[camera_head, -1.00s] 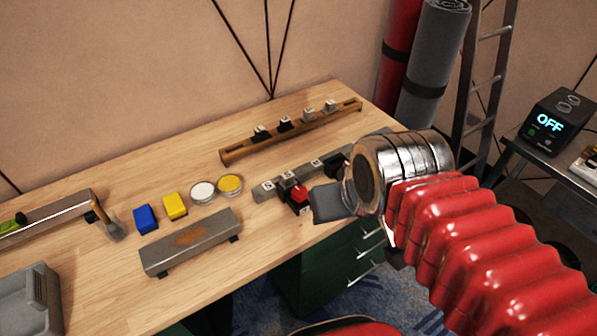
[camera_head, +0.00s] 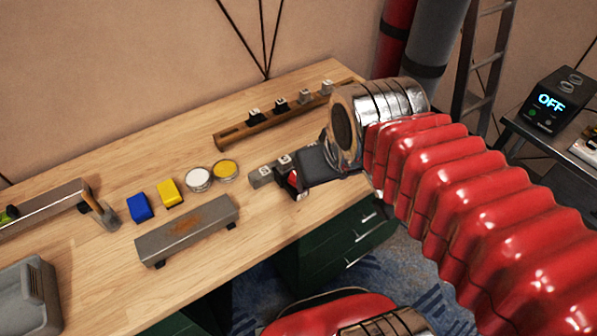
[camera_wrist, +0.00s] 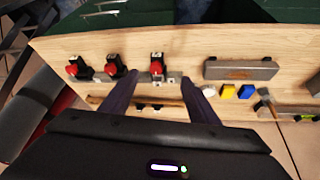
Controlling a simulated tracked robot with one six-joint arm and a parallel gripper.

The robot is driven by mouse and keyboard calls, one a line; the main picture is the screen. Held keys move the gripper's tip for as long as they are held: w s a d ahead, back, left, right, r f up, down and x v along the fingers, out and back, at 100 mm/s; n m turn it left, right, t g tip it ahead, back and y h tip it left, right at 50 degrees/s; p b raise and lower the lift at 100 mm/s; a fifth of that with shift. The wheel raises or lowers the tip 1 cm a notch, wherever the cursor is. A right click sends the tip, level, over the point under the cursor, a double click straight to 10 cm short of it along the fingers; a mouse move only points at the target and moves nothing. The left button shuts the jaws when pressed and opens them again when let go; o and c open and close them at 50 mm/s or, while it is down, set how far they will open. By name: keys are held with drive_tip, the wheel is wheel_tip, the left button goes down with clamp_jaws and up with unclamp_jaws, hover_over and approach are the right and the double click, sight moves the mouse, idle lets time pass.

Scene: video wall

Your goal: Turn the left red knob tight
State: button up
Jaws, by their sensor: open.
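The left red knob (camera_head: 293,181) sits on a dark mount at the near side of a grey rail (camera_head: 262,176). In the wrist view, turned about, this knob (camera_wrist: 157,71) is the rightmost of three red knobs. My gripper's two dark fingers (camera_wrist: 159,82) are open and empty, one on each side of the knob in the picture. I cannot tell whether they touch it or how deep they reach. The other red knobs (camera_wrist: 115,70) (camera_wrist: 72,71) lie to the left in the wrist view, hidden in the head view.
A steel block (camera_head: 187,232), yellow sponge (camera_head: 171,193), blue sponge (camera_head: 141,208) and two round tins (camera_head: 198,179) lie left of the rail. A wooden rack (camera_head: 250,126) stands behind it. The bench's (camera_head: 320,228) front edge is close to the knob. Bare wood lies between.

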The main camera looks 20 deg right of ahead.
drive_tip(key=w+f+n+g, duration=0.2)
drive_tip(key=w+n, duration=0.3)
drive_tip(key=w, duration=0.4)
drive_tip(key=w+f+n+g, duration=0.3)
drive_tip(key=w+n, duration=0.3)
drive_tip(key=w, duration=0.3)
drive_tip(key=shift+f+n, duration=0.3)
drive_tip(key=shift+f, duration=0.3)
wheel_tip(320, 180, down, 14)
drive_tip(key=shift+r, duration=0.1)
drive_tip(key=shift+c, duration=0.6)
drive_tip(key=shift+d, duration=0.1)
drive_tip(key=c, duration=0.9)
